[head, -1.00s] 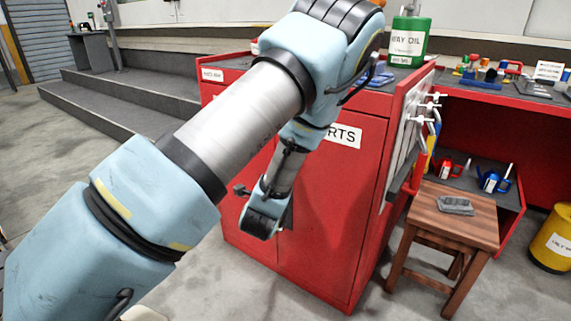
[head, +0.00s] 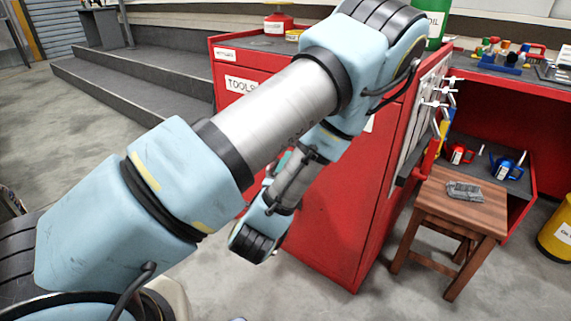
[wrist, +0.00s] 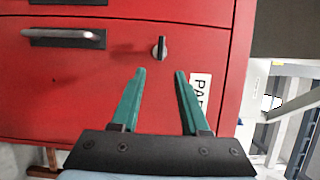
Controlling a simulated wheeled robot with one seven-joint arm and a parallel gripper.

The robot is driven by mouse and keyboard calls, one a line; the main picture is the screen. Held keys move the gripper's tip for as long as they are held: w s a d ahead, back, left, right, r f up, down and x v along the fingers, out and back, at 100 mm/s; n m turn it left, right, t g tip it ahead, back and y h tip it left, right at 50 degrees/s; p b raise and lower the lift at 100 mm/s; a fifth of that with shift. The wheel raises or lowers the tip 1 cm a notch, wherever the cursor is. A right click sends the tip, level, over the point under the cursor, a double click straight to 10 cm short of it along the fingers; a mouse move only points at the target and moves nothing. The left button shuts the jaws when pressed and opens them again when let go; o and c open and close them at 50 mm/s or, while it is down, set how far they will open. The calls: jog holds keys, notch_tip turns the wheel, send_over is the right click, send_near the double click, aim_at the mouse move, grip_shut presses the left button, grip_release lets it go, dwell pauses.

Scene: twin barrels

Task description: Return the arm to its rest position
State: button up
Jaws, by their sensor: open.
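My gripper (wrist: 160,74) shows in the wrist view as two teal fingers, spread apart with nothing between them. It faces the red cabinet front (wrist: 110,85), which has a dark knob (wrist: 160,48) beyond the fingertips. I cannot tell the exact gap to the cabinet. In the head view, my blue and grey arm (head: 275,115) is raised and bent. Its far part hangs down in front of the red cabinet (head: 345,215). My fingers are not clearly seen there.
A wooden stool (head: 460,208) with a grey part (head: 464,190) on it stands right of the cabinet. A red workbench (head: 545,125) holds oil cans on its lower shelf. Grey steps (head: 130,90) lie at the back left. The floor at the left is clear.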

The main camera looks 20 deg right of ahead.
jog(key=w+a+f+n+g+y, duration=0.2)
jog(key=w+a+n+g+y, duration=0.2)
jog(key=w+a+n+y, duration=0.75)
jog(key=s+a+r+n+g, duration=0.45)
jog(key=s+a+n, duration=0.25)
jog(key=a, duration=0.3)
jog(key=s+a+r+n+g, duration=0.4)
jog(key=s+a+r+n, duration=0.15)
jog(key=a, duration=0.45)
notch_tip(320, 180, up, 26)
jog(key=p, duration=2.7)
jog(key=shift+s+d+n, duration=0.3)
jog(key=shift+d, duration=0.15)
